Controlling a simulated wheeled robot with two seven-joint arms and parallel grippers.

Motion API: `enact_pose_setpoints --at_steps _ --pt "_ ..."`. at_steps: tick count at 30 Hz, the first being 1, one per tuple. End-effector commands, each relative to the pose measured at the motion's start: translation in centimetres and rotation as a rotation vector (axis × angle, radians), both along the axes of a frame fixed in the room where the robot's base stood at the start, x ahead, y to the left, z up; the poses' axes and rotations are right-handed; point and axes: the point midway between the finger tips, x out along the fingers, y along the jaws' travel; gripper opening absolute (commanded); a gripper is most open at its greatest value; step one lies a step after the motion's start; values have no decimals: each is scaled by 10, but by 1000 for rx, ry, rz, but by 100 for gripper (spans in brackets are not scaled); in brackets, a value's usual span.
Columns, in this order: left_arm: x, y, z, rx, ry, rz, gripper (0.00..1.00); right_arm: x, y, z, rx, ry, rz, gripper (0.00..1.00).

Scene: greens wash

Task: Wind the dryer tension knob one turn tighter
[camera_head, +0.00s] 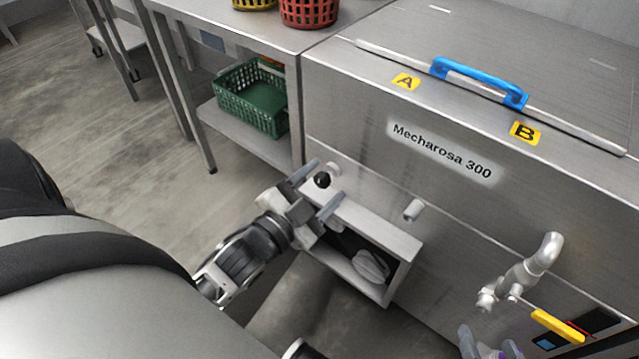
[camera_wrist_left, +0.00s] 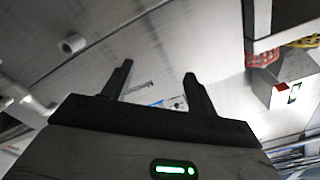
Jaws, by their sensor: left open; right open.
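A small black ball-shaped knob (camera_head: 322,180) shows by the top of the grey open-fronted box at the front of the machine; I cannot tell if it is the tension knob. My left gripper (camera_head: 325,182) is open, its fingertips on either side of the black knob in the head view. I cannot tell whether they touch it. In the left wrist view the open fingers (camera_wrist_left: 157,82) show with no knob visible between them. My right gripper (camera_head: 489,346) is open at the bottom edge, partly cut off, near something purple.
The steel machine (camera_head: 350,110) has a blue handle (camera_head: 480,80) on top. A white stub (camera_head: 413,210), a pipe (camera_head: 530,265) and a yellow lever (camera_head: 558,325) stick out in front. The grey box (camera_head: 400,275) holds pale items. A green basket (camera_head: 250,100) sits on a shelf.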

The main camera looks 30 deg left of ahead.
Motion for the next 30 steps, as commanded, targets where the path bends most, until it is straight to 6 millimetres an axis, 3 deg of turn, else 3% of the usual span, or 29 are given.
enact_pose_setpoints --at_steps 7,25,30 --pt "-22 -13 12 0 0 0 58 -3 -2 9 -1 -16 -8 58" --pt "-24 -15 13 1 -1 0 58 -3 -3 11 -2 -18 -10 58" --pt "-24 -14 39 1 -2 0 58 -5 -6 33 -3 -18 -20 58"
